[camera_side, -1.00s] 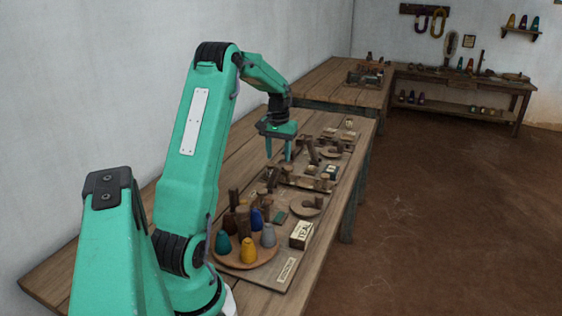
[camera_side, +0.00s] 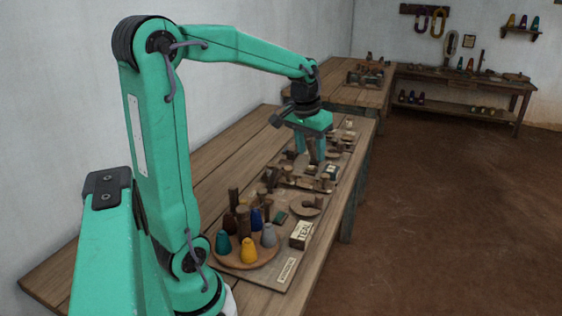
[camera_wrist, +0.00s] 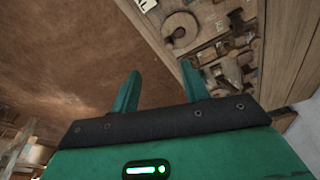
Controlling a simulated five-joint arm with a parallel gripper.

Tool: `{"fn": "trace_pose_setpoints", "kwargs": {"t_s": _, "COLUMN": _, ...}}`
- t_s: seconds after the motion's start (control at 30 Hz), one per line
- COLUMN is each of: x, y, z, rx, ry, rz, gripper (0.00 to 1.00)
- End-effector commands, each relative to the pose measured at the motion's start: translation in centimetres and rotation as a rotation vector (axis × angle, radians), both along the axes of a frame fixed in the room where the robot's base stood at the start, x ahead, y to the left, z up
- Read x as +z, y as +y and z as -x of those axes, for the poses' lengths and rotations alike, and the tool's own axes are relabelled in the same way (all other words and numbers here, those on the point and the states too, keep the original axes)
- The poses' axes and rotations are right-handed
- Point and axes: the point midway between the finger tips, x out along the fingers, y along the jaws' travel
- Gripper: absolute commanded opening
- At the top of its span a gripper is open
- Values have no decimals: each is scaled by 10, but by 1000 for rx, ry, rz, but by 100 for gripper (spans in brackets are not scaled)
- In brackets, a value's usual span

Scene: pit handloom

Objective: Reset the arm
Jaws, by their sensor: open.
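My gripper (camera_side: 309,152) is open, with its two green fingers pointing down over the far part of the board on the bench. Its fingers also show apart in the wrist view (camera_wrist: 158,90), with nothing seen between them. Part of the board behind the fingers is hidden in the side view. The wrist view shows the board (camera_wrist: 205,32) at the upper right and brown floor (camera_wrist: 60,60) at the left.
On the bench (camera_side: 215,165), a round wooden tray (camera_side: 232,262) holds several coloured cones, near a box marked TEAL (camera_side: 301,234) and a wooden ring (camera_side: 305,205). A second table (camera_side: 345,88) stands behind. A white wall (camera_side: 60,100) runs along the left.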

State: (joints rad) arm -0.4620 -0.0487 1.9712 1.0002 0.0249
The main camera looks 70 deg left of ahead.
Motion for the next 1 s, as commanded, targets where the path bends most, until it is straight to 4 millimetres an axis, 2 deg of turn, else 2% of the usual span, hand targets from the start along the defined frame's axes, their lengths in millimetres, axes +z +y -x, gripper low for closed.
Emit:
{"fn": "trace_pose_setpoints", "kwargs": {"t_s": 0.03, "x": 5, "y": -14, "z": 5, "rx": -27, "ry": -16, "rz": -7, "gripper": 45}}
{"fn": "trace_pose_setpoints", "kwargs": {"t_s": 0.2, "x": 15, "y": -54, "z": 22, "rx": -107, "ry": -63, "rz": -25, "gripper": 45}}
{"fn": "trace_pose_setpoints", "kwargs": {"t_s": 0.5, "x": 21, "y": -114, "z": 61, "rx": -248, "ry": -148, "rz": -46, "gripper": 45}}
{"fn": "trace_pose_setpoints", "kwargs": {"t_s": 0.8, "x": 12, "y": -157, "z": 102, "rx": -379, "ry": -232, "rz": -55, "gripper": 45}}
{"fn": "trace_pose_setpoints", "kwargs": {"t_s": 1.0, "x": 6, "y": -170, "z": 118, "rx": -426, "ry": -264, "rz": -55, "gripper": 45}}
